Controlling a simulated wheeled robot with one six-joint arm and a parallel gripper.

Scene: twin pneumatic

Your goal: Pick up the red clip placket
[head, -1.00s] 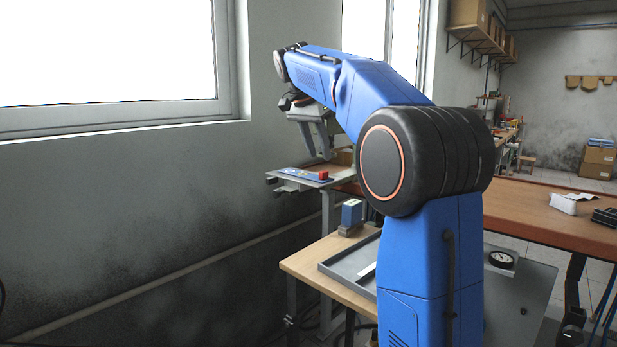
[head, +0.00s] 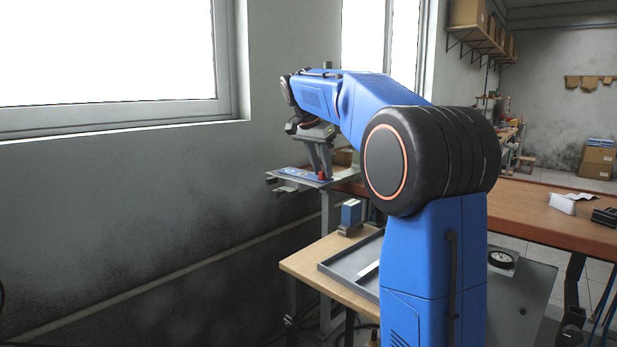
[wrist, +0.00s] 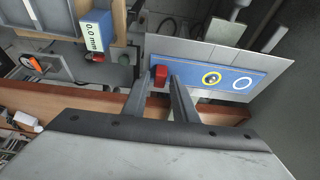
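The red clip placket (wrist: 160,75) is a small red block at the left end of a blue strip with a yellow ring and a white ring, seen in the wrist view. In the head view the red clip (head: 322,176) shows at my fingertips. My gripper (wrist: 158,82) is open, with one finger on each side of the red clip. The right finger looks close to it, and a small gap seems to show at the left finger. Whether the fingers touch it I cannot tell. The gripper (head: 320,175) points down in the head view.
The blue strip (wrist: 215,77) lies on a pale metal plate (wrist: 270,72). A blue box marked 0.0 mm (wrist: 95,30) stands left of it in the wrist view. A wooden bench (head: 540,212) is at the right, and a grey tray (head: 345,264) sits on a lower table.

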